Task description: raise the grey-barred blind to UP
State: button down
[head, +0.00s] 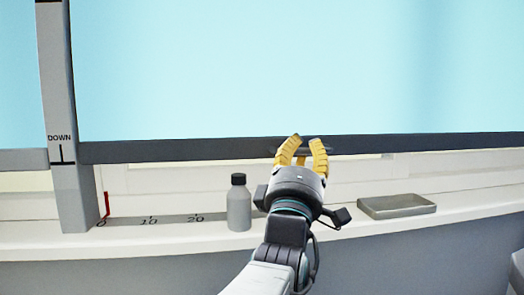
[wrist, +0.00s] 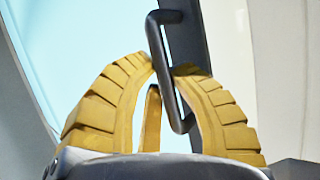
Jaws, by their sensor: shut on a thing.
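A pale blue blind (head: 250,70) fills most of the head view, with a dark grey bar (head: 170,150) along its lower edge. The bar's left end is level with the DOWN mark (head: 61,152) on a grey post. My gripper (head: 303,143) reaches up to the bar from below. In the wrist view its yellow fingers (wrist: 163,75) are closed around a dark loop handle (wrist: 165,60) on the bar. In the head view the fingers partly hide the handle. The UP mark cannot be made out.
A grey bottle with a black cap (head: 239,205) stands on the white sill, left of my arm. A shallow grey tray (head: 397,206) lies to the right. A flat scale (head: 150,220) with a red pointer (head: 106,204) near 0 is at left. Another grey bar (head: 22,160) is left of the post.

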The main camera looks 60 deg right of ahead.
notch_tip(320, 180, up, 58)
jog(key=p, duration=3.7)
jog(key=shift+f, duration=0.15)
jog(key=c, duration=1.3)
grip_release()
jog(key=shift+a, duration=0.1)
jog(key=shift+c, duration=0.2)
jog(key=shift+o, duration=1.3)
jog(key=shift+f, duration=0.1)
jog(key=v, duration=1.2)
